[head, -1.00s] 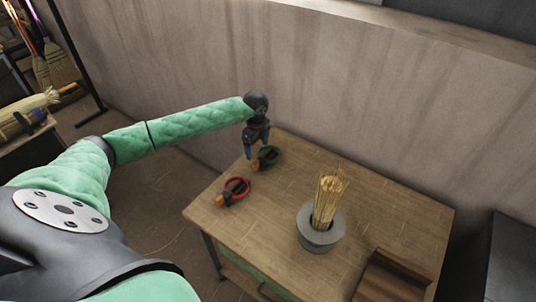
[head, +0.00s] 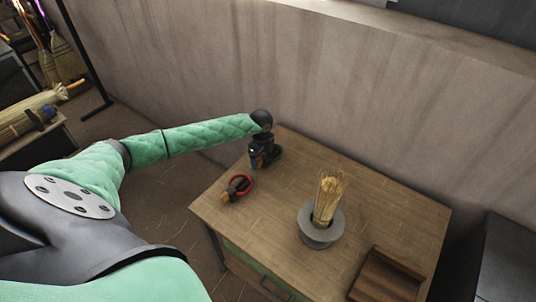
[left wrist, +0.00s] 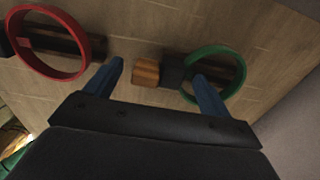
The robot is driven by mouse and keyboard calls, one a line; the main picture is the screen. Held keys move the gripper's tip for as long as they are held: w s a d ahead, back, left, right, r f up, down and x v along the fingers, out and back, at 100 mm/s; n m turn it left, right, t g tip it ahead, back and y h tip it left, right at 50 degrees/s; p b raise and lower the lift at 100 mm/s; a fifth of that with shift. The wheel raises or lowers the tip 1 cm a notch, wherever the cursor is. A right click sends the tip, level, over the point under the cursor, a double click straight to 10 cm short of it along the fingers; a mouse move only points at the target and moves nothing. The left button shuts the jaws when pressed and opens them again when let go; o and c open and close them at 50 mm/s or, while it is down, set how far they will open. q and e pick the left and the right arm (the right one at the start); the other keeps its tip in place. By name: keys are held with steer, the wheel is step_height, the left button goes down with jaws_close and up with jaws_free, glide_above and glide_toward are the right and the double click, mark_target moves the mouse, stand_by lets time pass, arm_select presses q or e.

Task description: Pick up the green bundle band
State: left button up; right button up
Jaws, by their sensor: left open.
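The green bundle band (left wrist: 243,70) is a ring at the far left of the tabletop, by a dark bar with a wooden end (left wrist: 146,72). In the head view only a bit of the green band (head: 277,153) shows, as my left gripper (head: 257,165) covers the rest. In the left wrist view my left gripper (left wrist: 158,69) is open, with two blue fingers apart. The right-hand finger overlaps the ring's near left part; whether it touches cannot be told. The wooden end shows between the fingers. My right gripper is not in view.
A red ring (head: 249,179) with a similar dark, wooden-ended piece lies beside the green one on the wooden table (head: 280,215). A grey pot (head: 320,236) of straw and a brown wooden rack (head: 385,277) stand further right. A wall rises behind.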

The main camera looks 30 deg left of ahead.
arm_select(q)
steer(key=shift+f, duration=0.1)
steer(key=c, duration=1.1)
stand_by(0.7)
